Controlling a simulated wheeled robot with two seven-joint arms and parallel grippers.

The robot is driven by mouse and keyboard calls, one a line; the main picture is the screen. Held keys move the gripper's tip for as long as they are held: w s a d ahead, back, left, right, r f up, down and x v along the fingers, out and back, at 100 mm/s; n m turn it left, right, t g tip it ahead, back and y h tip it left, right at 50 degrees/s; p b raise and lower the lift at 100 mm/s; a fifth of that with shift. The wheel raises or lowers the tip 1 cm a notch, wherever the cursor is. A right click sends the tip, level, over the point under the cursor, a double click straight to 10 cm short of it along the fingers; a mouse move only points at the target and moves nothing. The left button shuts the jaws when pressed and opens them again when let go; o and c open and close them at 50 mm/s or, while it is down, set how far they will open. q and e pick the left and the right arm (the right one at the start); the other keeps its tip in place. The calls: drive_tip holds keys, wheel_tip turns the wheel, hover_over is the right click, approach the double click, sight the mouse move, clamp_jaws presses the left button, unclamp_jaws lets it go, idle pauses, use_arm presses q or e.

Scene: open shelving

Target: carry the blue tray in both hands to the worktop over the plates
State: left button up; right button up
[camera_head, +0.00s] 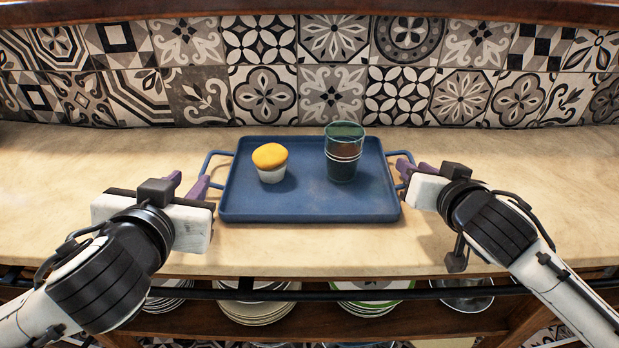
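The blue tray (310,205) lies flat on the pale worktop (300,248), with a looped handle at each short side. On it stand a cupcake with a yellow top (270,160) at the left and a glass with dark drink (343,155) at the right, both upright. My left gripper (186,185) is at the tray's left handle (208,158), its purple fingers spread. My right gripper (414,168) is at the right handle (391,155), its fingers also spread. The fingers partly hide the handles; I cannot tell whether they touch.
Below the worktop, a shelf holds stacks of plates (255,312), a green-rimmed plate stack (370,306) and a metal bowl (468,296). A dark rail (330,294) runs along the front. A patterned tile wall (330,90) closes the back. The worktop is clear on both sides.

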drive_tip(key=v, duration=1.1)
drive_tip(key=shift+s, duration=0.15)
